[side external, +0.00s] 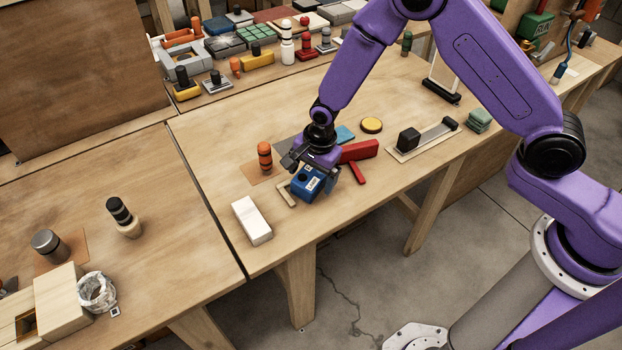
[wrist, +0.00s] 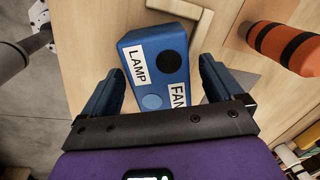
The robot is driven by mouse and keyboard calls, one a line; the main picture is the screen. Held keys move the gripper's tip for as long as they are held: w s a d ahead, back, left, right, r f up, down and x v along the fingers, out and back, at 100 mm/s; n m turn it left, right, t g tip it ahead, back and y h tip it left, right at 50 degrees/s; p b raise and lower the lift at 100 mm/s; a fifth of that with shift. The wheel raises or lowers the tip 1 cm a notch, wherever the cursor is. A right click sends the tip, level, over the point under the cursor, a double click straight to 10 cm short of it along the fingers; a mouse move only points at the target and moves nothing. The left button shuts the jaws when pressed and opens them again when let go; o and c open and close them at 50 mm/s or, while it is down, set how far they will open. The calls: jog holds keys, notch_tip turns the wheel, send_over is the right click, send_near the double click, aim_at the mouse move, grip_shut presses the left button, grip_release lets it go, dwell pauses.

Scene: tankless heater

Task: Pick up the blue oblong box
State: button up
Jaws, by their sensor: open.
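The blue oblong box (side external: 303,190) lies on the wooden table near its front edge. In the wrist view the blue box (wrist: 150,77) shows a black round spot, a light blue round spot and white labels reading LAMP and FAN. My gripper (side external: 309,174) is over the box in the side view. In the wrist view my gripper (wrist: 158,72) is open, with one finger on each side of the box. I see no clear contact between the fingers and the box. The gripper hides the back part of the box.
An orange and black cylinder (side external: 264,157) stands left of the gripper. A tan bracket (side external: 285,194) lies just left of the box, and red pieces (side external: 359,151) lie to its right. A white block (side external: 251,221) lies at the front left.

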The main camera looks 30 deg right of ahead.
jog(key=shift+f, duration=0.35)
jog(key=c, duration=1.3)
jog(key=shift+r, duration=0.2)
jog(key=shift+r, duration=0.6)
jog(key=s+d+r, duration=0.2)
jog(key=s+r, duration=0.1)
jog(key=s, duration=0.1)
jog(key=s+d+r, duration=0.2)
jog(key=s+r, duration=0.2)
jog(key=s+d+r, duration=0.1)
jog(key=s+r, duration=0.3)
jog(key=shift+s+d+r, duration=0.25)
jog(key=shift+s+d, duration=0.1)
jog(key=shift+d, duration=0.05)
